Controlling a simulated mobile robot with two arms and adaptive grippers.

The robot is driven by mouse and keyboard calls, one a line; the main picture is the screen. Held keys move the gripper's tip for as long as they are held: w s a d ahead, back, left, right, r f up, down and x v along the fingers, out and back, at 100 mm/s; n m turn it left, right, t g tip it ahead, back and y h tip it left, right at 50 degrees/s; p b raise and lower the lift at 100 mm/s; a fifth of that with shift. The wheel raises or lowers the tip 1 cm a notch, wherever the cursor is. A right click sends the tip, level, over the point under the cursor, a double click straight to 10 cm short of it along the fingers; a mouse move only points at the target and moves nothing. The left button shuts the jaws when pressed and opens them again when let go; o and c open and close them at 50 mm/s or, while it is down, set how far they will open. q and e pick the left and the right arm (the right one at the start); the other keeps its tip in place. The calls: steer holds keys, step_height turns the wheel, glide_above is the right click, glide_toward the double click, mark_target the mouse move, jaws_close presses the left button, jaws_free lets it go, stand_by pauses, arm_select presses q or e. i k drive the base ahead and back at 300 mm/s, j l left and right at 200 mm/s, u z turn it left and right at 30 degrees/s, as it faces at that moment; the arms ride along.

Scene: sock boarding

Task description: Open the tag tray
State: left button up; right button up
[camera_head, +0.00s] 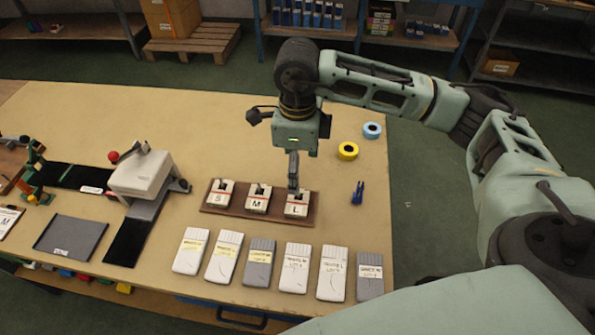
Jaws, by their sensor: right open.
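The tag tray (249,213) is a long brown holder on the table with three white boxes on it. They are marked S (220,198), M (257,202) and L (296,209), and each has a dark piece at its top. My right gripper (293,187) points down at the top of the L box. It is open, its fingers seen nearly edge-on and partly covering the back of that box. I cannot tell whether they touch it. My left gripper is not in view.
Several white and grey labelled packs (294,268) lie in a row in front of the tray. A white machine (141,175) stands to its left. Yellow (348,150) and blue (372,130) tape rolls and a small blue item (358,193) lie at the right. The table behind the tray looks clear.

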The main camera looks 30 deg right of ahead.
mark_target(145, 209)
steer(key=k+j, duration=0.5)
steer(key=k, duration=0.15)
steer(key=k+j, duration=0.5)
steer(key=k, duration=0.2)
